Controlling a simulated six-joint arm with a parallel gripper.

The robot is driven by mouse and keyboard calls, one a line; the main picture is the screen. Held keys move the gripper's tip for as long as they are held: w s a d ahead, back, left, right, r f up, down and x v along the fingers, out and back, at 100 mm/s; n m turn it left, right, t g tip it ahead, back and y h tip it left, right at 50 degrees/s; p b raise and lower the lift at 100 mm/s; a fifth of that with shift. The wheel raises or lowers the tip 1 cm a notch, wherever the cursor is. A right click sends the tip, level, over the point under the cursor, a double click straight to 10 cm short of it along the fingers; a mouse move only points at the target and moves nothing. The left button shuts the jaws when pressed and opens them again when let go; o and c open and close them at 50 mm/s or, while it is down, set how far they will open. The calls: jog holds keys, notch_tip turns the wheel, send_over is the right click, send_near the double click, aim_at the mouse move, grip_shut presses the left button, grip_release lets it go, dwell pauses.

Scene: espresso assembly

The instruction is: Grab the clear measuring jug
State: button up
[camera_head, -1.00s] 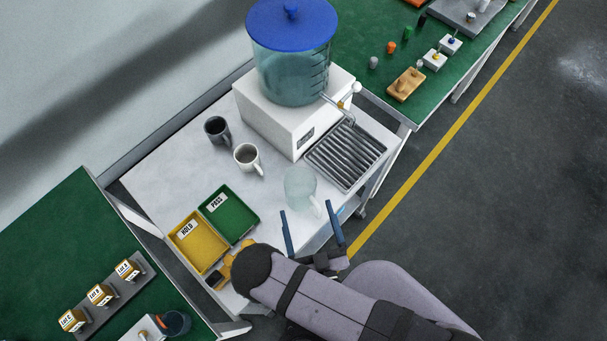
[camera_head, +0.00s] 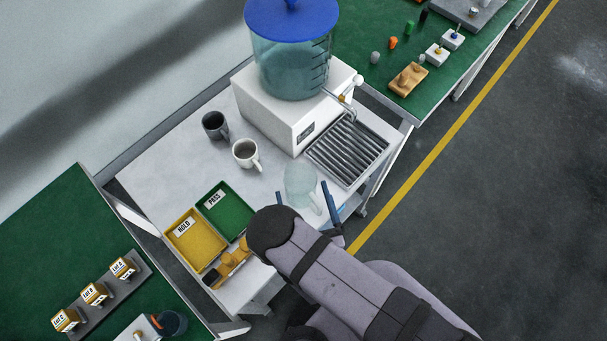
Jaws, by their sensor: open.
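The clear measuring jug (camera_head: 298,180) stands upright on the white cart top, near its front edge. It is pale and see-through, with its handle toward the lower right. My gripper (camera_head: 302,190) is open, and its two blue fingers show at the left and right sides of the jug. I cannot tell whether either finger touches it. My arm hides the gripper's base and most of the left finger.
A blue-lidded water dispenser (camera_head: 293,65) stands behind a slatted drip tray (camera_head: 347,150). A dark mug (camera_head: 214,125) and a white mug (camera_head: 245,154) stand left of the jug. Yellow HOLD (camera_head: 195,245) and green PASS (camera_head: 226,211) trays lie at the cart's lower left.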

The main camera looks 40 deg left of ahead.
jog(key=shift+w+a+f+b, duration=0.2)
jog(key=shift+a+f+b, duration=0.05)
jog(key=shift+b, duration=0.55)
jog(key=shift+w+a+r+p, duration=0.3)
jog(key=shift+w+a, duration=0.3)
jog(key=shift+a, duration=0.3)
jog(key=c, duration=1.2)
